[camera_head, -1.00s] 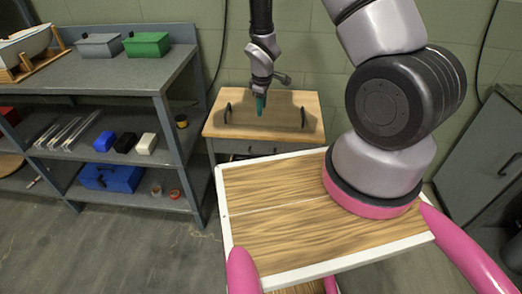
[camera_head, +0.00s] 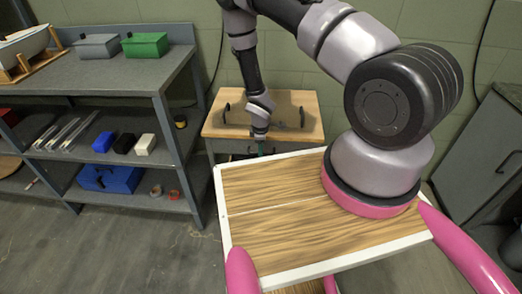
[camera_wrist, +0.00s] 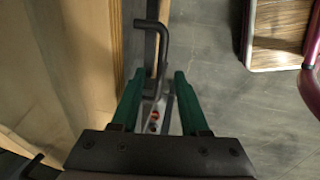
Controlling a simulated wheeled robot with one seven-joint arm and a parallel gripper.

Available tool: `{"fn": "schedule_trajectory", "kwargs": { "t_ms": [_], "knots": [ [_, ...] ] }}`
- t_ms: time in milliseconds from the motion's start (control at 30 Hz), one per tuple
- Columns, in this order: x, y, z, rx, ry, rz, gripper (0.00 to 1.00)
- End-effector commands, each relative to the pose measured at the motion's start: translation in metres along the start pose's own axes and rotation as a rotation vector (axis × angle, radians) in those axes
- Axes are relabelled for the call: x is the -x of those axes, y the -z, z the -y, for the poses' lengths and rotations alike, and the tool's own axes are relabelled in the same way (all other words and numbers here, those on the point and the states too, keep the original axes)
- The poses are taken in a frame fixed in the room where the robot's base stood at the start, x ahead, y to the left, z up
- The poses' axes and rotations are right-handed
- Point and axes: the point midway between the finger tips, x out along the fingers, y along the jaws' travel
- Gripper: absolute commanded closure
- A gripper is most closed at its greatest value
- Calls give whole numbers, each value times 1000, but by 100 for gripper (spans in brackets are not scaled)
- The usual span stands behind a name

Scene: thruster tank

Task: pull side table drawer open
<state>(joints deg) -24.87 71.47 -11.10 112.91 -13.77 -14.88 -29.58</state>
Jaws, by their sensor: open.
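The side table (camera_head: 290,107) has a light wooden top and a grey front, and stands beyond my base in the head view. Its drawer front (camera_head: 227,147) shows only partly above my base's edge. My gripper (camera_wrist: 157,75) is open, with green fingers pointing down at the table's front. In the wrist view the dark drawer handle (camera_wrist: 164,55) reaches between the two fingertips, and I see no clear grip on it. A narrow strip with small coloured items (camera_wrist: 153,118) shows between the fingers. In the head view my fingertips are mostly hidden behind my base's edge.
Two dark handles stand on the table top, one left (camera_head: 226,113) and one right (camera_head: 302,117). A grey shelf unit (camera_head: 105,75) with boxes is at the left. A grey cabinet (camera_head: 485,150) is at the right. Floor is clear between shelf and base.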

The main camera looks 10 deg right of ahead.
Motion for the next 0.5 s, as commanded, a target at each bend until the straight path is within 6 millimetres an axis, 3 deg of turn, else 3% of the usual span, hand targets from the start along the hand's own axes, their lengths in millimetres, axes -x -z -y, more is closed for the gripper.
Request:
{"fn": "schedule_trajectory", "kwargs": {
  "t_ms": [133, 433, 500],
  "knots": [
    [-11, 0, 0, -1, 0, 0, 55],
    [-12, 0, 0, -1, 0, 0, 55],
    [-12, 0, 0, -1, 0, 0, 82]
  ]
}}
